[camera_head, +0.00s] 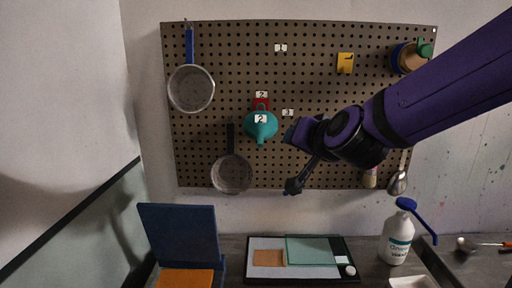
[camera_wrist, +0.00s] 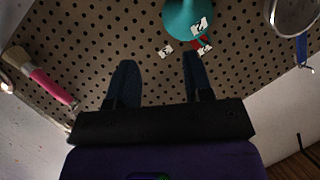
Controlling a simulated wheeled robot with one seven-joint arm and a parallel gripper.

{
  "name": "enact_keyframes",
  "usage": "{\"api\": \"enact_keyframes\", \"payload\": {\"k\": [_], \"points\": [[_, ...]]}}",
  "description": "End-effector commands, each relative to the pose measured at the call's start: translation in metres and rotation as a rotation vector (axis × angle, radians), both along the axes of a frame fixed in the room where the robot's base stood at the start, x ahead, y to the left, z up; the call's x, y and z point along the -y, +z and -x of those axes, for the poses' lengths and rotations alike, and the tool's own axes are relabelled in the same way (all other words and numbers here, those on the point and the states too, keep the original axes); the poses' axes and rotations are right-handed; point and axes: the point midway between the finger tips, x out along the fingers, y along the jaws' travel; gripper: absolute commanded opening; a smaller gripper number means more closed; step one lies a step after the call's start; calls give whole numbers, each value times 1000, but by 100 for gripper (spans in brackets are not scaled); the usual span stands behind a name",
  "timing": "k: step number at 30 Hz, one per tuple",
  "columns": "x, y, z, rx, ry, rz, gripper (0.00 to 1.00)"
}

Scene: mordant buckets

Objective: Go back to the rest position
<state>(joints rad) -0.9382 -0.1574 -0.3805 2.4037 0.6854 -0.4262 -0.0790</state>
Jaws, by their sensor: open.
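My gripper (camera_head: 292,161) is open and empty in front of the lower middle of the brown pegboard (camera_head: 315,75). In the wrist view its two dark fingers (camera_wrist: 158,64) stand apart with only pegboard between them. A teal funnel (camera_head: 261,125) with a "2" label hangs on the pegboard, left of my gripper. It also shows at the top of the wrist view (camera_wrist: 187,18), apart from the fingers. A red piece (camera_head: 261,103) shows just above the funnel, under another "2" label.
A saucepan (camera_head: 191,88) and a frying pan (camera_head: 231,173) hang at left. A pink-handled brush (camera_wrist: 52,87) and a spoon (camera_head: 397,183) hang near the arm. Below are a blue stand (camera_head: 180,232), a tray (camera_head: 300,281) and a pump bottle (camera_head: 396,240).

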Motion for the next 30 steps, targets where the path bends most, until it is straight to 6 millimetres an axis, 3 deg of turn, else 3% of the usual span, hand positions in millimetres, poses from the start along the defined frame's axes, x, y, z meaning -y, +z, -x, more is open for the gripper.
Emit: {"api": "enact_keyframes", "payload": {"k": [1,11,24,30], "points": [[14,5,5,-22,17,-1,47],[81,15,63,-193,160,99,47],[174,1,181,-494,154,380,47],[200,-7,224,-623,96,473,47]]}}
